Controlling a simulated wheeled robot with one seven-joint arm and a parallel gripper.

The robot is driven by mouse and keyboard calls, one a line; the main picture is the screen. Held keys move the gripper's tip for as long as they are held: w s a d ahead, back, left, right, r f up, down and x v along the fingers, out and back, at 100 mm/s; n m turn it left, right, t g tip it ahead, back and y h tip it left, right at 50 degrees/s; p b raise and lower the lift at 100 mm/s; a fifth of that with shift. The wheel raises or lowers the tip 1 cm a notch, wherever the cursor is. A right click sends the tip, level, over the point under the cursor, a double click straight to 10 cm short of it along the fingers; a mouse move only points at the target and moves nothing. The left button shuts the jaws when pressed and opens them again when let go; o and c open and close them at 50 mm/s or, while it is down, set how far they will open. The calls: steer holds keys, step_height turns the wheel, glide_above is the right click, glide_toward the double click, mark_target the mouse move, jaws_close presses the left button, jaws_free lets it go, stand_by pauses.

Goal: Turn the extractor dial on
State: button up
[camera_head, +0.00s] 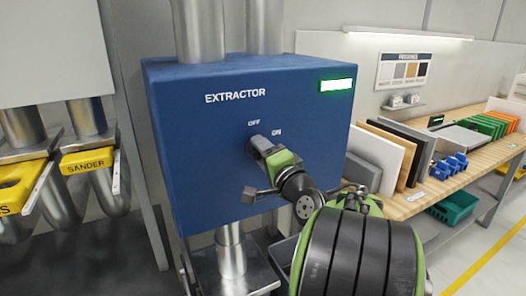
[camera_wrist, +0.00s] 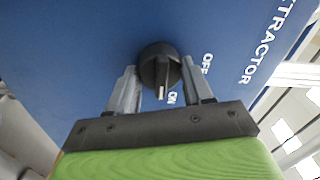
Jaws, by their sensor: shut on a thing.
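The blue extractor box (camera_head: 190,140) carries a black round dial, hidden behind my gripper (camera_head: 262,146) in the head view. In the wrist view the dial (camera_wrist: 158,62) sits between my two grey fingers, which are shut on its sides. Its white pointer mark (camera_wrist: 161,92) lies beside the ON label (camera_wrist: 171,98) and away from the OFF label (camera_wrist: 207,63). In the head view the OFF label (camera_head: 254,123) and ON label (camera_head: 276,132) show above my gripper. A lit green display (camera_head: 338,85) is at the box's upper right.
A wooden bench (camera_head: 410,203) on the right holds upright panels (camera_head: 378,150), small blue parts (camera_head: 448,167) and green bins. Metal ducts (camera_head: 198,30) rise from the box. The box face around the dial is clear.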

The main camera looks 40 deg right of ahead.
steer(key=shift+m, duration=0.4)
steer(key=o, duration=1)
steer(key=shift+o, duration=0.2)
steer(key=shift+s, duration=0.15)
steer(key=b+v, duration=0.3)
steer(key=v, duration=1.2)
steer(key=shift+s+a, duration=0.15)
steer(key=shift+s, duration=0.05)
steer(key=shift+f, duration=0.1)
